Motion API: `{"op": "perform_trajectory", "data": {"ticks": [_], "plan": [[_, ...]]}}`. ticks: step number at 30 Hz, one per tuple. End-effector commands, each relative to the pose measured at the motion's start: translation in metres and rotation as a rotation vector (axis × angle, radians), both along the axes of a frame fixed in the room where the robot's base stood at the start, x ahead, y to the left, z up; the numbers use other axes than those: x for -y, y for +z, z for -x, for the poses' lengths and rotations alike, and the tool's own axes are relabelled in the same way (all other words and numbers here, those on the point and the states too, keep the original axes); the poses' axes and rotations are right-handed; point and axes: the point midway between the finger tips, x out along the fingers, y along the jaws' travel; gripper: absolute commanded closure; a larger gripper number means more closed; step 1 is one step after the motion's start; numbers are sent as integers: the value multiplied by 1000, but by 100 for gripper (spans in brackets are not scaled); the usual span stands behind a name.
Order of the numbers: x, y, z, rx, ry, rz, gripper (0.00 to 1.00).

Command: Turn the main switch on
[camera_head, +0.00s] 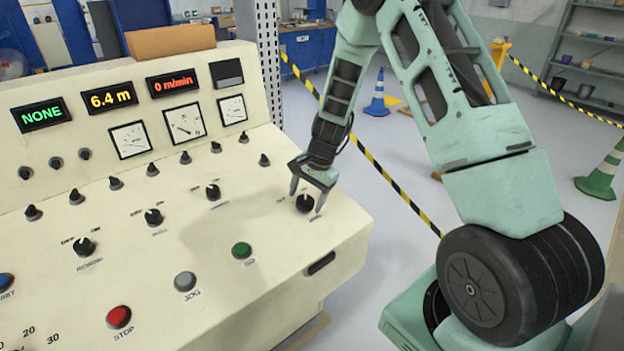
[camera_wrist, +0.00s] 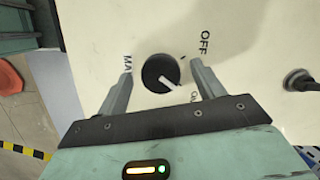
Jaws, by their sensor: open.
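The main switch (camera_head: 304,204) is a round black knob at the right end of the cream console's lower knob row. In the wrist view the knob (camera_wrist: 157,70) has a white line pointing to the lower right, towards the partly hidden ON label. The OFF label (camera_wrist: 205,41) is at its upper right and the MAIN label (camera_wrist: 127,66) at its left, partly hidden. My gripper (camera_head: 306,202) reaches down over the knob with its jaws open. In the wrist view its fingers (camera_wrist: 160,72) stand on either side of the knob, with visible gaps.
Another black knob (camera_head: 213,192) sits to the left on the console (camera_head: 345,228). A green button (camera_head: 241,250), a grey JOG button (camera_head: 185,281) and a red STOP button (camera_head: 118,317) lie nearer the front. The displays read NONE, 6.4 m and 0 m/min.

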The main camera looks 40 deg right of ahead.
Motion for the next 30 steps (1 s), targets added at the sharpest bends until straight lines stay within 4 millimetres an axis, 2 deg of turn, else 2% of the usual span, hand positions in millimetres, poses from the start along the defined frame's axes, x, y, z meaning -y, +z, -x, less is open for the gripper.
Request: {"op": "perform_trajectory", "data": {"ticks": [5,15,21,25,30], "plan": [[6,26,3,5,-1,3,32],[24,103,15,7,-2,3,32],[33,140,22,5,-2,2,32],[36,155,25,2,-1,0,32],[38,163,27,0,-1,0,32]]}}
